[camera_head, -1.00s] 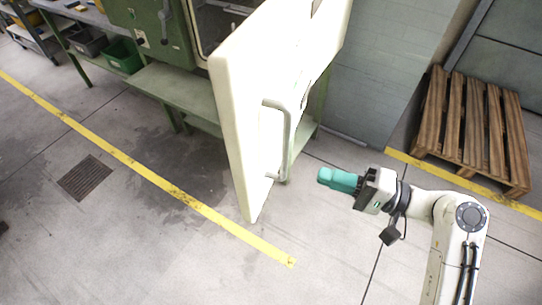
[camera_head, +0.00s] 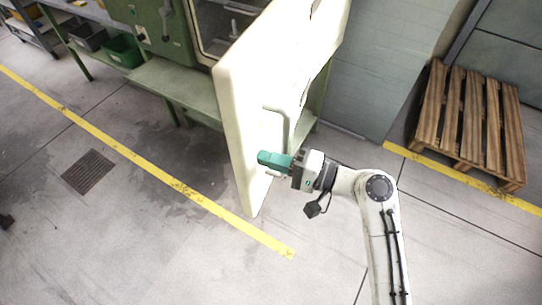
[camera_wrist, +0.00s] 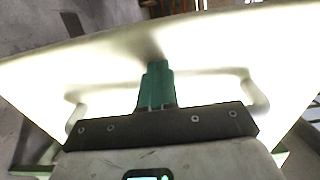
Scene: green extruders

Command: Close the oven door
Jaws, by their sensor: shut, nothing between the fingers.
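The oven door (camera_head: 240,130) is a thick cream panel standing open, swung out from the green oven (camera_head: 165,30). Its pale bar handle (camera_head: 286,128) is on the face turned toward my arm. My gripper (camera_head: 262,158), with green fingers, is shut and empty, at the lower part of the door face beside the handle. In the wrist view the green fingertips (camera_wrist: 157,70) point at the bright door face (camera_wrist: 100,70), between the two ends of the handle (camera_wrist: 78,112). The tips look very close to the face; I cannot tell whether they touch.
A wooden pallet (camera_head: 468,120) lies on the floor at the right, by a grey wall (camera_head: 365,80). A green bench (camera_head: 180,85) stands under the oven. Yellow tape (camera_head: 150,172) crosses the floor, which is clear at the front left.

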